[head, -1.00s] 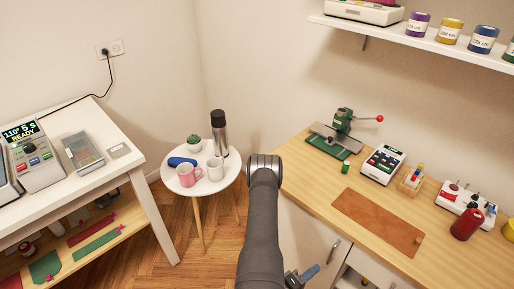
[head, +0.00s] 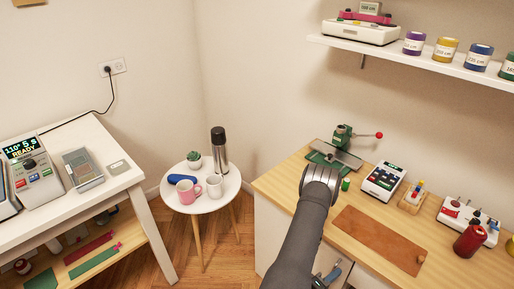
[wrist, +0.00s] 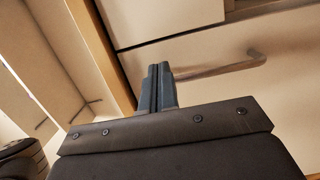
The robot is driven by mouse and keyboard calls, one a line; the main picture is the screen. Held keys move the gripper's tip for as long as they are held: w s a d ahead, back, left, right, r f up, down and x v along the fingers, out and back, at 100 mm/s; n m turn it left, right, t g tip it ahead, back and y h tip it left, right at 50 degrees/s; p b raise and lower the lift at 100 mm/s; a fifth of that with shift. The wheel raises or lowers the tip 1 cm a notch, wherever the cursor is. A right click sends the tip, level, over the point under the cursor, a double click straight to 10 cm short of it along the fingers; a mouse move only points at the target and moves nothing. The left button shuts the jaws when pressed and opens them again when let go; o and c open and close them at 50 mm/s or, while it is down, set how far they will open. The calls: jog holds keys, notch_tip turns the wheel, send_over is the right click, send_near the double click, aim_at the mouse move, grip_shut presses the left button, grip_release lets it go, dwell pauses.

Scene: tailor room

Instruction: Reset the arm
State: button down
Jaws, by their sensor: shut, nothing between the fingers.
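My gripper (wrist: 158,88) shows in the wrist view with its two blue-grey fingers closed together and nothing between them. Its fingers point toward a pale cabinet front (wrist: 215,65) with a bar handle (wrist: 215,70) behind them; I cannot tell the gap. In the head view my gripper (head: 328,274) is at the lower edge, mostly hidden behind my grey arm, below the front edge of the wooden worktop (head: 290,180). My arm's elbow rises in front of that worktop's left part.
The worktop holds a green press (head: 342,138), a button device (head: 384,180), a brown mat (head: 378,237) and a red bottle (head: 470,241). A round white table (head: 208,206) with mugs and a flask stands left. A shelf (head: 430,55) hangs above.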

jog(key=v, duration=0.9)
jog(key=shift+w+a, duration=0.25)
jog(key=shift+a, duration=0.25)
